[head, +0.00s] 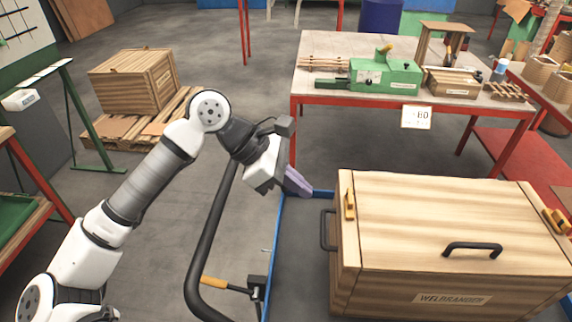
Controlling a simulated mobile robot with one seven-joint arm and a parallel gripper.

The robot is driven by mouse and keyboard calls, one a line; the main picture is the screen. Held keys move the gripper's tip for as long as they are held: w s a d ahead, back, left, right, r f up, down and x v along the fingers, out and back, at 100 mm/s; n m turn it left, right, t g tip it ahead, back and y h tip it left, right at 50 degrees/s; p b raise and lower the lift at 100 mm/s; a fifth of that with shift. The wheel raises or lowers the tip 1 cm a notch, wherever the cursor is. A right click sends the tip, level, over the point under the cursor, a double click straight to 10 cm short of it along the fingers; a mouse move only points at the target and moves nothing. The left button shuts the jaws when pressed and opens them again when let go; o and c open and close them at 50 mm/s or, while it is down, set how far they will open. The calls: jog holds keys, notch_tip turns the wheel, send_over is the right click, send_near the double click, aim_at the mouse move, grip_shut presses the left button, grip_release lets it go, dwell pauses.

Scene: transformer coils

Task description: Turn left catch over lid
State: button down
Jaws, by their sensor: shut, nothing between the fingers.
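A wooden crate (385,293) stands at the lower right with its lid (440,205) down. The left catch (349,204) is a small yellow-orange piece at the lid's left end. It points roughly along that edge; I cannot tell whether it overlaps the lid. A second yellow catch (557,222) sits at the lid's right end, at a slant. A black handle (472,247) is on the lid. My gripper (300,184) is shut and empty, with purple-grey fingers, left of the left catch and apart from it in the picture.
A black side handle (328,230) sticks out from the crate's left end. A black curved bar (207,255) with an orange grip stands left of the crate. Behind is a red-framed table (320,80) with a green machine (386,76). Another crate (133,82) stands back left.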

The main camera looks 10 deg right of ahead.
aim_at(347, 208)
jog(key=d+p, duration=0.1)
jog(key=s+d+f, duration=0.1)
jog(key=d, duration=0.1)
jog(key=d+f+p, duration=0.1)
jog(key=d, duration=0.1)
jog(key=shift+s+p, duration=0.25)
jog(key=shift+p, duration=0.05)
jog(key=shift+s+d+f, duration=0.15)
jog(key=shift+d+f, duration=0.05)
jog(key=shift+d, duration=0.4)
jog(key=shift+f+b, duration=0.15)
jog(key=shift+b, duration=0.25)
jog(key=shift+s+d+n+t+b, duration=0.1)
jog(key=shift+s+n+t+b, duration=0.3)
jog(key=shift+b, duration=0.7)
